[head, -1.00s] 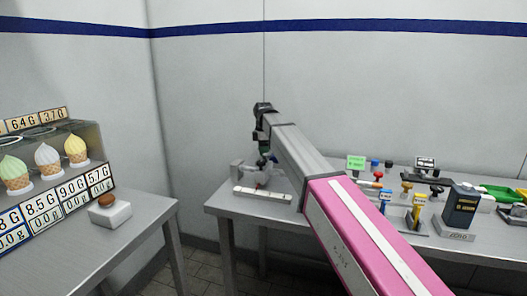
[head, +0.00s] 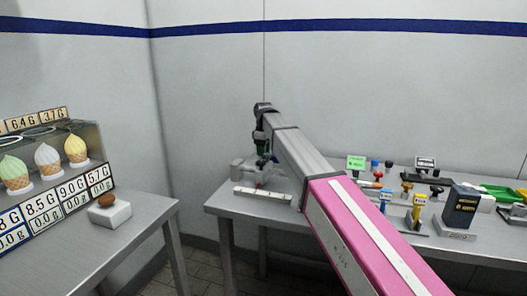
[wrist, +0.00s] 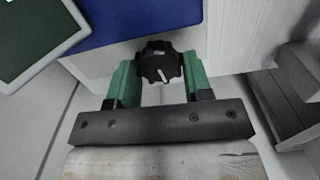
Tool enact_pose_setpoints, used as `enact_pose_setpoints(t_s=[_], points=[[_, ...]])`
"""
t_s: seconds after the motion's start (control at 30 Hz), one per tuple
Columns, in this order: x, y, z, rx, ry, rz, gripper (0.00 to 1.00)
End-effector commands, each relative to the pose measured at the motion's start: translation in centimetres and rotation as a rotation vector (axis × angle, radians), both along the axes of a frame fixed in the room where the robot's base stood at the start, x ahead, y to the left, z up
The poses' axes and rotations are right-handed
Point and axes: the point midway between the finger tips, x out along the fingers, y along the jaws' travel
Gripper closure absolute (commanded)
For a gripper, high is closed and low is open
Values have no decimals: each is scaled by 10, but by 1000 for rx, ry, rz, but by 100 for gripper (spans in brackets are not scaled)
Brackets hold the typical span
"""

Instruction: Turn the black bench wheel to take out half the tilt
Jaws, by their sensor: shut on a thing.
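The black bench wheel (wrist: 160,62) is a knobbed dial with a pale mark on its face, seen in the wrist view. My gripper (wrist: 158,72) has green fingers on its left and right sides and is shut on the wheel. In the head view, my gripper (head: 263,158) is small and low over the left end of the right-hand bench (head: 222,205). The wheel cannot be made out there. A white bar with a small red mark (head: 262,194) lies in front of the gripper. Its tilt cannot be read.
A blue panel (wrist: 130,22) and a green-faced white plate (wrist: 35,35) are close beside the wheel. Coloured stamps and tools crowd the bench's right side, including a dark blue box (head: 461,205). A separate left table (head: 150,215) carries cones and price cards.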

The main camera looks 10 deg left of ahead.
Motion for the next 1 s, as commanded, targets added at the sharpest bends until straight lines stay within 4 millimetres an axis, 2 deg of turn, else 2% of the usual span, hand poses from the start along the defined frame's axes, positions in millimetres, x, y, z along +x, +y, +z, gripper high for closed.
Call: enact_pose_setpoints(t_s=[0.5,1.0], points=[[2,0,1,0,0,-422,78],[2,-1,1,0,0,-568,78]])
